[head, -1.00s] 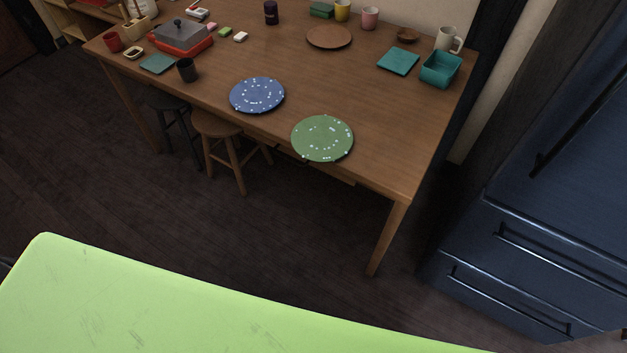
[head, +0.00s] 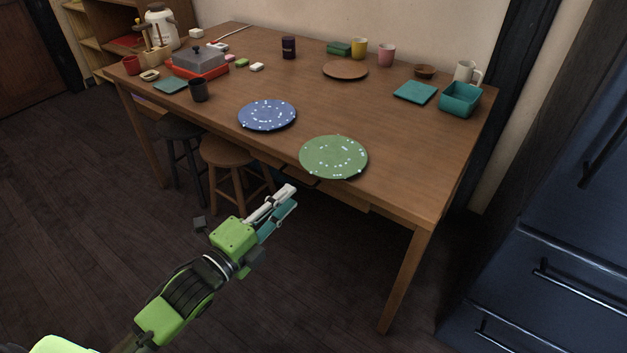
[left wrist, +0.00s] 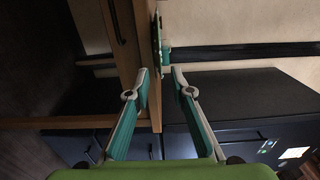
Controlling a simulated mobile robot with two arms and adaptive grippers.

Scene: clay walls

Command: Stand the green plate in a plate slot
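The green plate (head: 333,157) with white dots lies flat on the wooden table (head: 390,135), at its front edge. My left gripper (head: 288,196) is in front of the table, to the left of and nearer than the green plate, with clear space between them in the picture. It points toward the right and away from me. I see no plate slot in these frames. My right gripper is out of view.
A blue dotted plate (head: 267,115) lies left of the green one. A brown plate (head: 345,70), a teal box (head: 460,99) and a teal square (head: 415,92) are farther back. Stools (head: 225,152) stand under the front edge. A blue cabinet (head: 570,250) is at the right.

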